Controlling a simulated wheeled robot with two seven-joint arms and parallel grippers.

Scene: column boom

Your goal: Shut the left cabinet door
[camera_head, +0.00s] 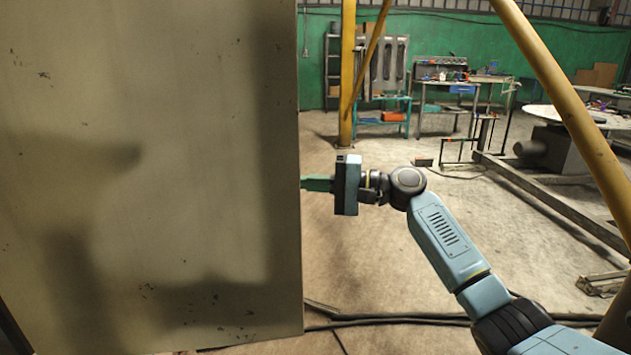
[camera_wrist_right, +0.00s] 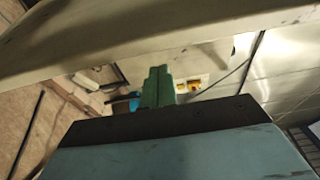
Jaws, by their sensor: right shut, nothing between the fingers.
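A large worn beige metal panel, which looks like the left cabinet door (camera_head: 150,170), stands upright and fills the left of the head view. Its free vertical edge is near the picture's middle. My right gripper (camera_head: 317,183) is at this edge, about halfway up, with its green fingers pointing left. The fingertips meet the edge in the picture, and the door may hide their ends; I cannot tell if they touch. In the right wrist view the fingers (camera_wrist_right: 158,88) are together and empty, below a pale band, likely the door (camera_wrist_right: 130,45). The cabinet's inside is hidden. My left gripper is not in view.
A yellow post (camera_head: 347,80) stands behind the gripper, and a slanted yellow beam (camera_head: 565,90) crosses at right. Dark cables (camera_head: 400,320) lie on the floor. Workbenches (camera_head: 445,90) stand far back. The concrete floor between is mostly open.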

